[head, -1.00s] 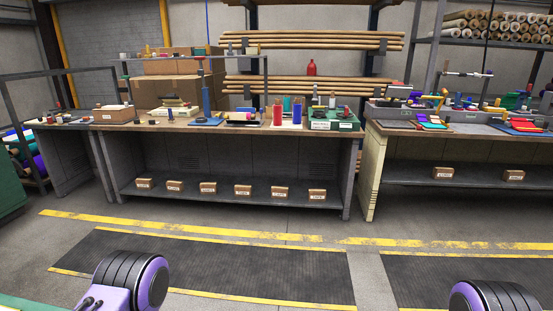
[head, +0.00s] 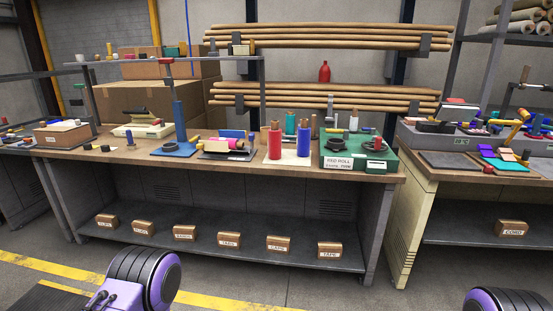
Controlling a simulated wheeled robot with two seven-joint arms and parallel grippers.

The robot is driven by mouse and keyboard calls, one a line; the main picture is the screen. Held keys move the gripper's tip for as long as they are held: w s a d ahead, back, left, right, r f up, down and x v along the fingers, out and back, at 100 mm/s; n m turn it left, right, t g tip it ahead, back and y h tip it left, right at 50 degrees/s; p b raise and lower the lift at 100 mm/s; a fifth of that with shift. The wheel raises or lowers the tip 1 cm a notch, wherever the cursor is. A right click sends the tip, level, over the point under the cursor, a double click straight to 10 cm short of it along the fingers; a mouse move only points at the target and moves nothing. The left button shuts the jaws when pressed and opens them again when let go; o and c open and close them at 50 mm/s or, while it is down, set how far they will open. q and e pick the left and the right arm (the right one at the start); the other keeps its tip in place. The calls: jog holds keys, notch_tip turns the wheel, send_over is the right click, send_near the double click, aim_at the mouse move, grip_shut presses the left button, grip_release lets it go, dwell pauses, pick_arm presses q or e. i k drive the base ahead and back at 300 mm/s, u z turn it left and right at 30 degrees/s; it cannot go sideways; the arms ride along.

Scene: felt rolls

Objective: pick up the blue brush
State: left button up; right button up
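I cannot make out a blue brush for certain. Several blue things stand on the long workbench (head: 120,160): an upright blue tool (head: 179,122) on a flat base, a small blue piece (head: 232,134) behind a pink roll (head: 236,144), and a blue roll (head: 304,140) beside a red roll (head: 275,142). Small blue bits also lie on the left bench, too small to name. Neither of my grippers is in view. Only purple and black parts of my arms show at the bottom edge, well short of the bench.
A second bench (head: 421,172) stands to the right, past a narrow gap. Labelled boxes (head: 228,240) line the lower shelf. The floor before the bench is clear.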

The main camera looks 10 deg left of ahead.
aim_at(130, 145)
jog(key=i, duration=0.4)
jog(key=u, duration=2.55)
jog(key=i, duration=1.6)
jog(key=z, duration=1.5)
